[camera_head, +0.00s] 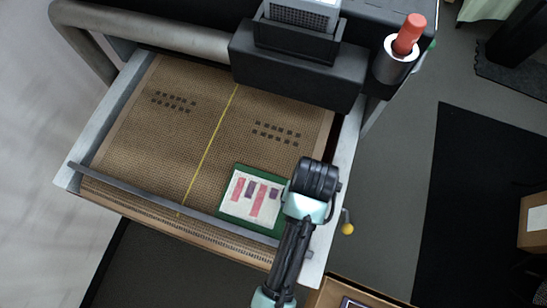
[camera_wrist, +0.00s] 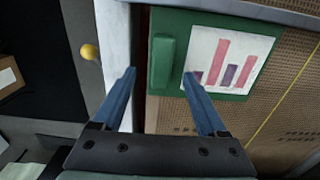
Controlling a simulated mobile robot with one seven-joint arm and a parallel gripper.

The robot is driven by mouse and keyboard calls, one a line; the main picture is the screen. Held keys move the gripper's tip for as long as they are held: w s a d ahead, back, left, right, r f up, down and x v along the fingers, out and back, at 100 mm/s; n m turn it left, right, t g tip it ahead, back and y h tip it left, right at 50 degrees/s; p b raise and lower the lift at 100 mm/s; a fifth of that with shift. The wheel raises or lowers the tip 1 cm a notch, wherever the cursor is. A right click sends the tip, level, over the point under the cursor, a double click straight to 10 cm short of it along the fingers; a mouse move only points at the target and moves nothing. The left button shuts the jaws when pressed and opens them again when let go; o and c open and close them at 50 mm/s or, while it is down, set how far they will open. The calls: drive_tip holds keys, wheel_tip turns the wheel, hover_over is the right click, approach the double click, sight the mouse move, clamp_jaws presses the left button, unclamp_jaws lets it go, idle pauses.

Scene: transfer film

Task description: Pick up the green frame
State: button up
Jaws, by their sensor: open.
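The green frame (camera_head: 262,172) lies flat on the brown mesh bed near its front right corner. A white card with pink and purple bars shows inside it. In the wrist view the frame (camera_wrist: 205,23) is at the upper middle, with a raised green handle (camera_wrist: 163,54) on its left border. My gripper (camera_wrist: 160,82) is open and empty, with its two blue fingers apart. In that view the handle lies between the finger lines and beyond the tips; I see no contact. In the head view my arm covers the frame's right edge and hides the fingers.
The mesh bed (camera_head: 190,125) has metal side rails and a yellow line (camera_head: 208,150). A black machine housing (camera_head: 290,75) stands behind it. A red-topped cylinder (camera_head: 407,38) is at the back right. A yellow knob (camera_head: 347,228) sticks out at the right. The bed's left part is clear.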

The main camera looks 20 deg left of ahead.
drive_tip(key=shift+w+f, duration=0.1)
drive_tip(key=shift+f, duration=0.45)
drive_tip(key=shift+a+f+p, duration=0.15)
drive_tip(key=shift+f+p, duration=0.45)
drive_tip(key=shift+f, duration=1.9)
clamp_jaws()
